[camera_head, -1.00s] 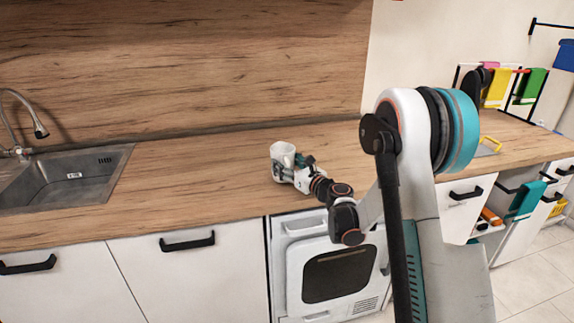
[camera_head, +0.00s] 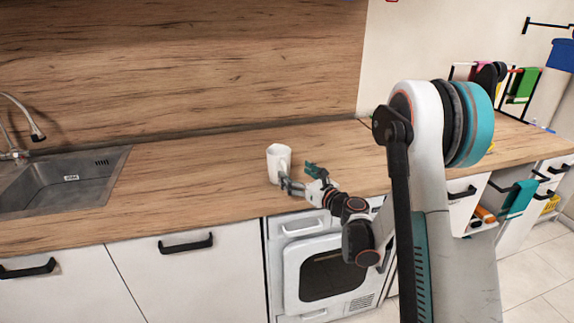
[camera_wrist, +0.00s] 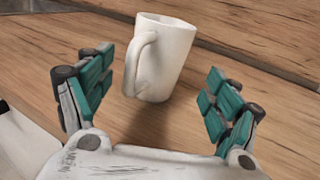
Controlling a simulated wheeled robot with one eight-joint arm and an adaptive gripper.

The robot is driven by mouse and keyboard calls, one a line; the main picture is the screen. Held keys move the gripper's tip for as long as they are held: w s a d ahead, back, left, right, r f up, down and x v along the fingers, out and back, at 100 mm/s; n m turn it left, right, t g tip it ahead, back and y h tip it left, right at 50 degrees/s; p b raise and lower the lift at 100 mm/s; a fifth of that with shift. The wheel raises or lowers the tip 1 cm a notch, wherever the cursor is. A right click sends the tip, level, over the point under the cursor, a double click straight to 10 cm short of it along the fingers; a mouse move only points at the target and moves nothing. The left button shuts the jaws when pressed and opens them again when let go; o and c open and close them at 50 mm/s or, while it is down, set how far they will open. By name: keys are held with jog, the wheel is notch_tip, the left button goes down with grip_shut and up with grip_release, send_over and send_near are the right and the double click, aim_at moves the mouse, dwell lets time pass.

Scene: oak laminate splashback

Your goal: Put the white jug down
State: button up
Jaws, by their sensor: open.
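My gripper (camera_head: 300,178) is open at the jug's right front. In the wrist view my gripper's teal-padded fingers (camera_wrist: 153,92) are spread wide, with bare wood between them and no visible contact with the jug.
The worktop (camera_head: 190,180) is clear around the jug. A steel sink (camera_head: 75,180) with a tap is at the left. A wooden splashback (camera_head: 180,70) rises behind. Cabinet doors and a white appliance (camera_head: 325,270) are below the front edge. A rack with coloured cloths is at the far right.

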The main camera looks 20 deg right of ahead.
jog(key=shift+p+v, duration=0.45)
jog(key=shift+v, duration=1.95)
